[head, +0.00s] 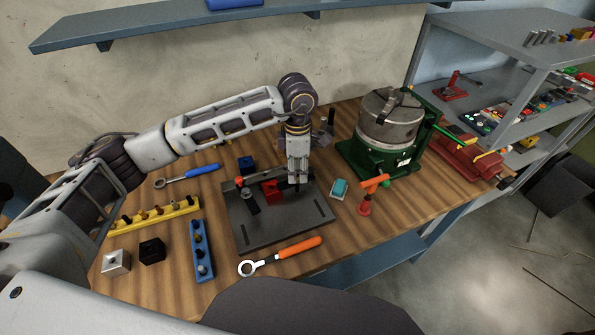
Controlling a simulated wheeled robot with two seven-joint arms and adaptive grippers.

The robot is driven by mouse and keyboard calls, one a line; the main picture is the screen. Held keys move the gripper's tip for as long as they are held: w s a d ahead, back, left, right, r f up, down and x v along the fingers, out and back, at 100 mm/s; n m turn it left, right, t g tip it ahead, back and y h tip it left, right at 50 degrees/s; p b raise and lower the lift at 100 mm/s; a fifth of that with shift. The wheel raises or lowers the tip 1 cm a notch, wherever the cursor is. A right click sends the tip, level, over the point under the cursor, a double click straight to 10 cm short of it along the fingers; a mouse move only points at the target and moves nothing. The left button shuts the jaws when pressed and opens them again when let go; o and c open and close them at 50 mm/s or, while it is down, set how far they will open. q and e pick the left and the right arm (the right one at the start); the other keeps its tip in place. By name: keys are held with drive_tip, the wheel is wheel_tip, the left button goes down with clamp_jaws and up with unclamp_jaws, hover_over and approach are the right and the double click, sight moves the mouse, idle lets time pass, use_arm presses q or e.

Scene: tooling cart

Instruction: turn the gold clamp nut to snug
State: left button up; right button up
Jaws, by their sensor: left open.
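My left gripper (298,184) points down over the right part of a dark fixture plate (275,230) on the wooden bench. It is open, and its fingers are close to a red block (271,189) on the plate. I cannot tell whether they touch anything. A black block and a red-topped post stand at the plate's left. I cannot make out the gold clamp nut; the gripper may be hiding it. A ring wrench with an orange handle (300,247) lies in front of the plate, and a blue-handled one (203,170) lies behind left. My right gripper is not in view.
A yellow rack (158,213), a blue rack (202,250) and silver and black cubes stand left of the plate. A teal block (339,189), an orange-red tool (366,203) and a green machine (370,170) stand to the right. A shelf hangs above.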

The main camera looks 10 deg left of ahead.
use_arm(q)
wheel_tip(320, 180, up, 10)
drive_tip(key=shift+r, duration=0.15)
idle(0.4)
idle(0.3)
